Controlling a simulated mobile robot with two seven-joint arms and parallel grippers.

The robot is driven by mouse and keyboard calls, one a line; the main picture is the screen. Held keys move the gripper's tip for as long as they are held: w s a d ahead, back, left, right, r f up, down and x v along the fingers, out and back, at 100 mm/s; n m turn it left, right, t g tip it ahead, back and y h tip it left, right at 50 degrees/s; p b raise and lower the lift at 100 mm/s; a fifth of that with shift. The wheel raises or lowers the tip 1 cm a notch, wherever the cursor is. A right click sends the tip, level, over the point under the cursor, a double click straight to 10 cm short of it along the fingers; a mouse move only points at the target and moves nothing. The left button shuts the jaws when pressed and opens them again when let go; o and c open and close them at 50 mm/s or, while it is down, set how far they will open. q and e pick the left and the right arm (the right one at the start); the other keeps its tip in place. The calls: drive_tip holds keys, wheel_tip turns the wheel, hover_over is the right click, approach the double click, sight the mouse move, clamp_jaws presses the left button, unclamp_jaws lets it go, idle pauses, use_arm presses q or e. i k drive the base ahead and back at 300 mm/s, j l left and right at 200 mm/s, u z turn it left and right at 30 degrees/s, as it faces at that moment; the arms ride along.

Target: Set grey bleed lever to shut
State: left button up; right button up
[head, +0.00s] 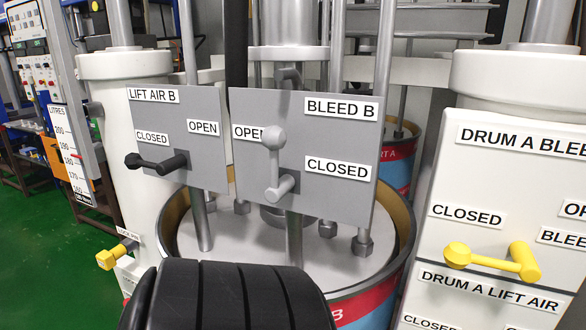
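The grey bleed lever (274,160) is on the grey BLEED B plate (310,104) in the middle of the head view. Its arm points up from a pivot at the plate's lower left. Its round knob overlaps the right end of the OPEN label (245,132). The CLOSED label (338,169) is to the right of the pivot. Neither gripper shows in the view, and nothing touches the lever.
A black lever (150,162) on the LIFT AIR B plate (205,95) is close on the left. A yellow lever (490,260) is on the white panel at right. A red-and-blue drum (375,305) stands below. A black ribbed part fills the bottom foreground.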

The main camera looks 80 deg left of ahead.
sight(273, 137)
drive_tip(key=u, duration=0.45)
drive_tip(key=k+j+u, duration=0.1)
drive_tip(key=u, duration=0.75)
drive_tip(key=j+u, duration=0.15)
drive_tip(key=u, duration=0.3)
drive_tip(key=j+u, duration=0.1)
drive_tip(key=u, duration=0.35)
drive_tip(key=k, duration=0.05)
